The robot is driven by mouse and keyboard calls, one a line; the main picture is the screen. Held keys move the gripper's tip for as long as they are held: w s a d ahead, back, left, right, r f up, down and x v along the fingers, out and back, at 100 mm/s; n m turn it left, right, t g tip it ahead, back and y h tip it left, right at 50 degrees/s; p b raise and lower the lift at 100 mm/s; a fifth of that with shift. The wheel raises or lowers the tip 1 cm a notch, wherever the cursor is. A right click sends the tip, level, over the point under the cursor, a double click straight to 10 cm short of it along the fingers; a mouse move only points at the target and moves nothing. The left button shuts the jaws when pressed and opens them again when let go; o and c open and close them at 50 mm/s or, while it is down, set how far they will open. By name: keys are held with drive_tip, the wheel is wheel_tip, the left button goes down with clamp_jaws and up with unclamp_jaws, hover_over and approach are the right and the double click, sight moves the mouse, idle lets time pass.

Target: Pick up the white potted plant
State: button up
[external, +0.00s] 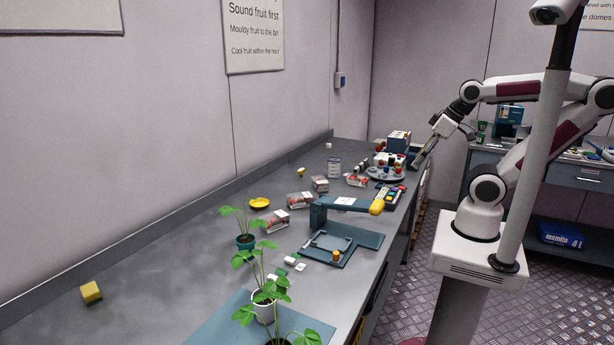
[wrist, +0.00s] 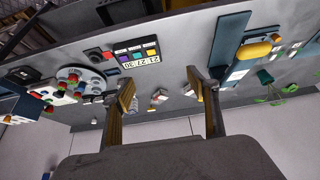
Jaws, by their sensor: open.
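The white potted plant (external: 263,311) stands upright near the front of the long grey bench in the external view, a white pot with broad green leaves. My gripper (external: 421,157) is far from it, at the far end of the bench, pointing down and left. In the wrist view my gripper (wrist: 160,86) shows two spread fingers with nothing between them. I cannot make out the white pot in the wrist view.
A teal-potted plant (external: 245,241) stands behind the white one, and another plant (external: 279,341) is cut off in front. A blue press-like stand with a yellow knob (external: 377,207) lies between them and my gripper. A yellow sponge (external: 91,292) sits on clear bench at left.

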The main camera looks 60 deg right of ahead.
drive_tip(key=w+a+n+t+y, duration=0.1)
drive_tip(key=w+a+n+t, duration=0.1)
drive_tip(key=w+a, duration=0.7)
drive_tip(key=w+a+n+t+y, duration=0.1)
drive_tip(key=w+a+n+y, duration=0.15)
drive_tip(key=w+a, duration=0.7)
drive_tip(key=n+g+y, duration=0.2)
drive_tip(key=n+y, duration=0.5)
hover_over(272, 293)
drive_tip(key=w+d, duration=0.3)
drive_tip(key=d, duration=0.9)
wheel_tip(272, 293, down, 11)
drive_tip(key=shift+n+g+y, duration=0.5)
drive_tip(key=shift+n+y, duration=0.35)
drive_tip(key=shift+y, duration=0.1)
drive_tip(key=s+a+f, duration=0.1)
drive_tip(key=a, duration=0.1)
drive_tip(key=s+a+f, duration=0.1)
drive_tip(key=s+a, duration=0.1)
drive_tip(key=s+a+f, duration=0.1)
drive_tip(key=s+a, duration=0.1)
drive_tip(key=a, duration=0.1)
drive_tip(key=shift+s+a+f, duration=0.1)
drive_tip(key=shift+f, duration=0.05)
